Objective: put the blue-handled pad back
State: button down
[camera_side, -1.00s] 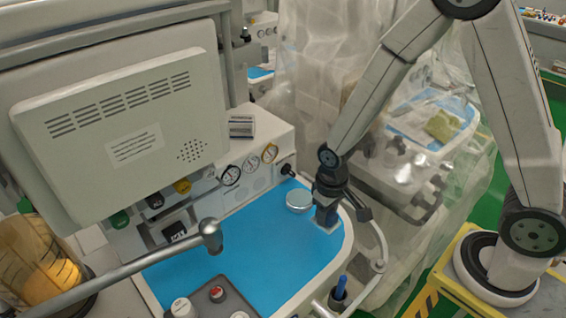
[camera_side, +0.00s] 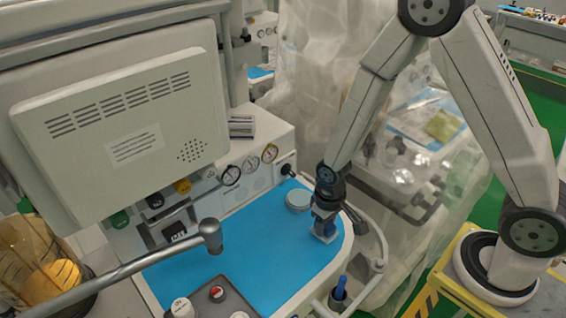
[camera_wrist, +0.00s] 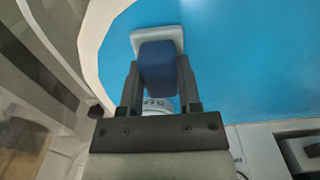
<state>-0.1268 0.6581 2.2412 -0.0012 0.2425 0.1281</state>
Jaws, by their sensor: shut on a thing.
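The pad has a dark blue block handle (camera_wrist: 157,62) and a pale plate (camera_wrist: 176,36) at its far end in the wrist view. My gripper (camera_wrist: 158,82) is shut on the handle, one finger on each side. In the side view my gripper (camera_side: 326,214) points down at the right end of the blue mat (camera_side: 250,250), with the pad (camera_side: 325,238) below it. I cannot tell whether the plate touches the mat. A round silver dish (camera_side: 298,200) is just left of my gripper.
A pale rim (camera_side: 347,240) edges the mat on the right. A pot with a blue-topped item (camera_side: 341,286) stands beyond the front edge. A grey tray (camera_side: 235,302) with bottles is at the front. A metal arm (camera_side: 130,270) and a big monitor (camera_side: 120,120) are left. The mat's middle is clear.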

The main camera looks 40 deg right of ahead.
jog(key=shift+f, duration=0.15)
jog(key=shift+c, duration=1.5)
grip_release()
notch_tip(320, 180, up, 12)
jog(key=shift+r, duration=0.2)
jog(key=s+d+r+t, duration=0.2)
jog(key=s+d, duration=0.2)
jog(key=shift+s+t, duration=0.15)
jog(key=shift+t, duration=0.15)
